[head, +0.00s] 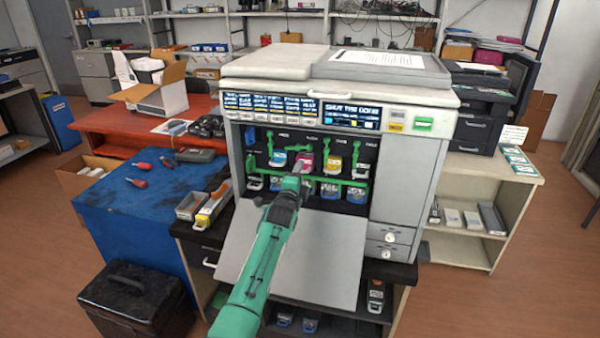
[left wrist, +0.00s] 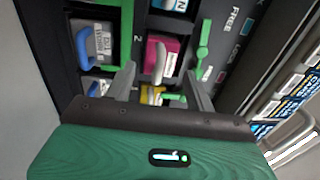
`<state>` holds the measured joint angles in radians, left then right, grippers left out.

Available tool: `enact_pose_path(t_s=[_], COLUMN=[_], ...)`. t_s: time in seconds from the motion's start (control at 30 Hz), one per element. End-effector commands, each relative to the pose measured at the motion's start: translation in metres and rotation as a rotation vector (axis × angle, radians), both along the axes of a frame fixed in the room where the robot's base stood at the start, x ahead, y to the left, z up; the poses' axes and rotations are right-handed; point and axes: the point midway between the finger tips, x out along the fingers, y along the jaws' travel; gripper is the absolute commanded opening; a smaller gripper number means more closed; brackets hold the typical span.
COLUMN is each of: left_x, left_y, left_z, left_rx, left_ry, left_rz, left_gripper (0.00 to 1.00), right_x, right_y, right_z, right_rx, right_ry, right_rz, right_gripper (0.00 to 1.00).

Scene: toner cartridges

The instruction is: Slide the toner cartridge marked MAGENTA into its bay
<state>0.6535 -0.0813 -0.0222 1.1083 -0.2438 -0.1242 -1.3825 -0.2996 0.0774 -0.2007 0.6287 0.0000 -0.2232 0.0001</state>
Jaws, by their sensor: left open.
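A magenta cartridge (head: 305,159) sits in the upper row of bays inside the open printer (head: 390,150). In the left wrist view the magenta cartridge (left wrist: 170,46) shows a pink body with a pale handle; its marking is not readable. I cannot tell how deep it sits. A green lever (left wrist: 203,48) stands just right of it. My left gripper (head: 299,176) reaches into the printer front; in the left wrist view the open gripper (left wrist: 160,75) has one finger either side of the handle's lower end. I cannot tell whether they touch it. My right gripper is not in view.
Other cartridges, including a yellow-marked one (head: 333,164) and a grey one with a blue handle (left wrist: 98,42), fill nearby bays. Green levers stand between them. The printer's front door (head: 325,255) hangs open below my arm. A blue cabinet (head: 140,205) with tools stands left.

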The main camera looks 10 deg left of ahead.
Motion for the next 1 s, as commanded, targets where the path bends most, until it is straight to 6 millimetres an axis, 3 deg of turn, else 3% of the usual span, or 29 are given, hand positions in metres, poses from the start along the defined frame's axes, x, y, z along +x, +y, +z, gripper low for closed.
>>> enact_pose_path(t_s=[1.0], left_x=[-0.046], left_y=[0.002], left_z=[-0.003], left_rx=[0.000], left_ry=[0.000], left_rz=[0.000], left_gripper=[0.55], right_x=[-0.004], right_y=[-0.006], right_z=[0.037], right_rx=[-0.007], right_ry=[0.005], right_rz=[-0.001], right_gripper=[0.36])
